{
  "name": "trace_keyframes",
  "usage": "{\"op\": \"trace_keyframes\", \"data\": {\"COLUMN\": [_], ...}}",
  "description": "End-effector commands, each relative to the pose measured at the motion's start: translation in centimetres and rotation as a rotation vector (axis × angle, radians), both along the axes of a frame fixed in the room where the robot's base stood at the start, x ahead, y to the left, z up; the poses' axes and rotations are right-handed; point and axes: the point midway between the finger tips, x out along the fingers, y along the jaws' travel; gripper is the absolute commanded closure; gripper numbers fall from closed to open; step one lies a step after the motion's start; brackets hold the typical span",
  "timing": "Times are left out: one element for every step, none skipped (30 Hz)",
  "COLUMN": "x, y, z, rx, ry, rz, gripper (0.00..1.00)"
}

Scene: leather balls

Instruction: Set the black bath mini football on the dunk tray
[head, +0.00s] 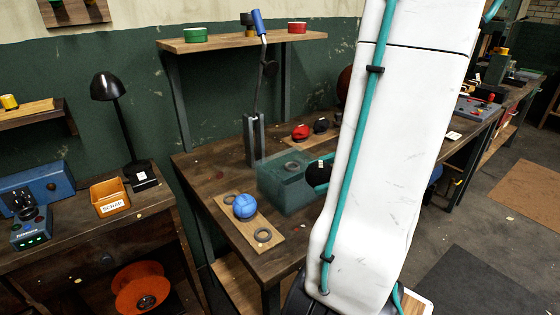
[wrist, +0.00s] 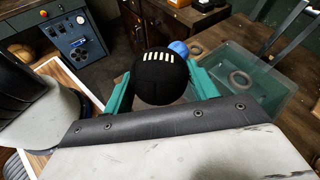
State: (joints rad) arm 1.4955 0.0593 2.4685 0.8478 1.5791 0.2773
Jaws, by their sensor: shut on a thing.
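The black mini football (wrist: 160,78), with a row of white stitches, is between the teal fingers of my gripper (wrist: 162,88) in the wrist view. The fingers press on both its sides. In the head view the ball (head: 319,172) shows partly behind my white arm, held at the right end of the see-through teal tray (head: 280,196). I take this to be the dunk tray. It has a grey ring inside and no ball in it that I can see. In the wrist view the tray (wrist: 275,88) is right of the held ball. Its height above the tray is unclear.
A blue ball (head: 245,206) sits on a wooden board with grey rings at the front of the bench. A red ball (head: 300,132) and another black ball (head: 321,126) are behind the tray. A metal post (head: 254,138) stands left of it. My arm hides the bench's right.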

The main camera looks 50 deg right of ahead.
Motion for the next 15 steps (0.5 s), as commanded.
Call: {"op": "trace_keyframes", "data": {"x": [0.2,0.5,0.9,1.3,1.9,2.7,3.4,4.1,5.1,5.8,6.5,7.5,8.1,8.8,9.6], "y": [-0.3,-0.5,-0.8,-1.1,-1.3,-1.7,-2.1,-2.5,-3.0,-3.4,-3.8,-4.4,-4.8,-5.2,-5.7], "z": [0.3,0.3,0.4,0.3,0.3,0.2,0.1,0.0,-0.1,-0.2,-0.3,-0.4,-0.5,-0.5,-0.6], "rx": [-0.001,-0.001,-0.002,-0.001,0.0,0.001,0.001,0.0,0.001,0.001,0.0,0.0,0.0,0.0,0.001], "ry": [0.0,0.0,0.0,0.0,0.001,0.001,0.001,0.0,0.0,0.0,0.001,0.001,0.001,0.0,0.001], "rz": [-0.023,-0.031,-0.035,-0.037,-0.036,-0.034,-0.032,-0.031,-0.03,-0.029,-0.03,-0.03,-0.03,-0.031,-0.031], "gripper": [0.67,0.67,0.67,0.67,0.67,0.67,0.67,0.67,0.67,0.67,0.67,0.67,0.67,0.67,0.67]}}
